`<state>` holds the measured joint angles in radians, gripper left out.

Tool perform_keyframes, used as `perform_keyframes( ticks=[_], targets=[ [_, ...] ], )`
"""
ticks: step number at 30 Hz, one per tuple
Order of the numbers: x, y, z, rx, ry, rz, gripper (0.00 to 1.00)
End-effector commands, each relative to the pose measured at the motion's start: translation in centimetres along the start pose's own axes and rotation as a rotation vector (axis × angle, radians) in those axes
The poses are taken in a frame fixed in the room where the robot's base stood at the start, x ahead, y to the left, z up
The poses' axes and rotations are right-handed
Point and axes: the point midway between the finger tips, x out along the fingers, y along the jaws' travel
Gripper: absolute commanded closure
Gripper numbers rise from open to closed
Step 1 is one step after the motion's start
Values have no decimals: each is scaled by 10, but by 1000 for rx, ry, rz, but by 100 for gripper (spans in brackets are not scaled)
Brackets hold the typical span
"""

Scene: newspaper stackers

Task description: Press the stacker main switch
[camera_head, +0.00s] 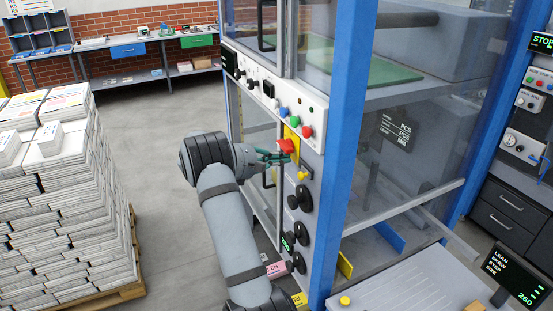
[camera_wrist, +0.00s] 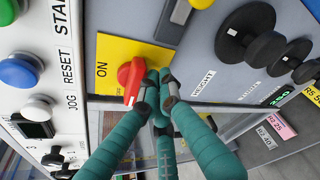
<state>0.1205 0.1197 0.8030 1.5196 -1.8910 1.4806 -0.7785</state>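The stacker main switch is a red rotary knob (camera_head: 286,146) on a yellow plate (camera_head: 295,137) on the stacker's front column. In the wrist view the red knob (camera_wrist: 130,78) sits on the yellow plate (camera_wrist: 112,50), and the word ON stands to its left. My gripper (camera_head: 280,158) has teal fingers and reaches the knob from the left in the head view. In the wrist view its fingertips (camera_wrist: 158,82) are drawn together at the knob's right edge. They touch it or are very close; I cannot tell which. Nothing shows between the fingertips.
Green, red and blue buttons (camera_head: 283,112) line the white panel above. Black knobs (camera_head: 301,198) run down the column below, also in the wrist view (camera_wrist: 247,32). A blue post (camera_head: 345,130) stands to the right. Newspaper stacks (camera_head: 60,210) stand at left, with clear floor between.

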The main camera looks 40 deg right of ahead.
Motion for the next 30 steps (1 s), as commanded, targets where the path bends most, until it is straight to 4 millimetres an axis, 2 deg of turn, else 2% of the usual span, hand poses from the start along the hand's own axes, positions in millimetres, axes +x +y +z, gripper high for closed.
perform_keyframes(
  ticks=[30],
  targets=[
    [-3,1,7,5,-1,5,100]
  ],
)
